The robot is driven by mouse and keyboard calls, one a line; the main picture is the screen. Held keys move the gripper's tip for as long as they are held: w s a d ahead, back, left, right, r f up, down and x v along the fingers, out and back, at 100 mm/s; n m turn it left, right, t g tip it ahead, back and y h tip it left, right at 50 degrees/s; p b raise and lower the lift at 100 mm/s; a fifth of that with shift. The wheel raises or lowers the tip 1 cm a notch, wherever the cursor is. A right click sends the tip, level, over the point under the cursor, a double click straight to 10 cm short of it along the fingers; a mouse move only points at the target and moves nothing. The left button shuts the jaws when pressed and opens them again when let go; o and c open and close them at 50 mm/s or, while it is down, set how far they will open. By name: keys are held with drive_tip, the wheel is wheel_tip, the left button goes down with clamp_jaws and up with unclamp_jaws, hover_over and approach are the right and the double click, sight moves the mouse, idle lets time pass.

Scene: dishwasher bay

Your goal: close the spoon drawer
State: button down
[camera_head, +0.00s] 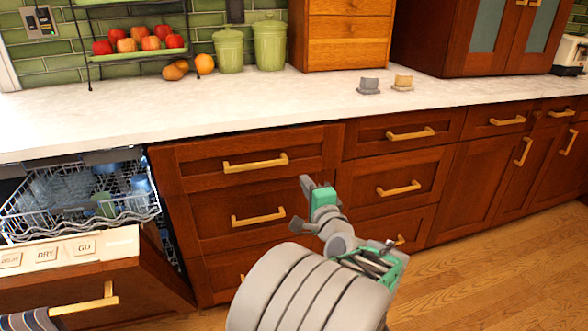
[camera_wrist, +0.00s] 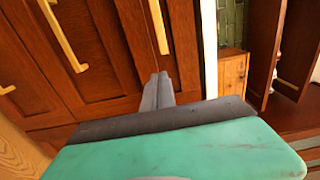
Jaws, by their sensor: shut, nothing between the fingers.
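Dark red-brown wooden drawers with brass bar handles run below the counter. In the head view, the left stack has a top drawer (camera_head: 205,172), a middle drawer (camera_head: 205,220) and a lower one. The stack to its right has a top drawer (camera_head: 365,137) and a middle drawer (camera_head: 360,192). I cannot tell which is the spoon drawer; no spoons show, and no drawer stands clearly open. My gripper (camera_head: 304,182) is shut and empty in front of the drawers. In the wrist view its fingertips (camera_wrist: 160,76) point at drawer fronts, near a brass handle (camera_wrist: 158,25); contact cannot be told.
The dishwasher door (camera_head: 120,285) hangs open at left, with its rack (camera_head: 80,215) pulled out. The white counter (camera_head: 200,105) holds green canisters (camera_head: 270,45), fruit, a wooden drawer box (camera_head: 347,42) and two small cups. The wooden floor (camera_head: 500,270) is clear at right.

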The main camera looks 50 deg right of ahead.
sight(290, 157)
drive_tip(key=b+x, duration=0.2)
drive_tip(key=x, duration=0.8)
drive_tip(key=shift+f, duration=0.15)
drive_tip(key=shift+w+d, duration=0.25)
drive_tip(key=shift+w, duration=0.1)
drive_tip(key=shift+w+d, duration=0.15)
drive_tip(key=shift+w, duration=0.05)
drive_tip(key=p+x, duration=0.1)
drive_tip(key=x, duration=0.3)
drive_tip(key=shift+r, duration=0.45)
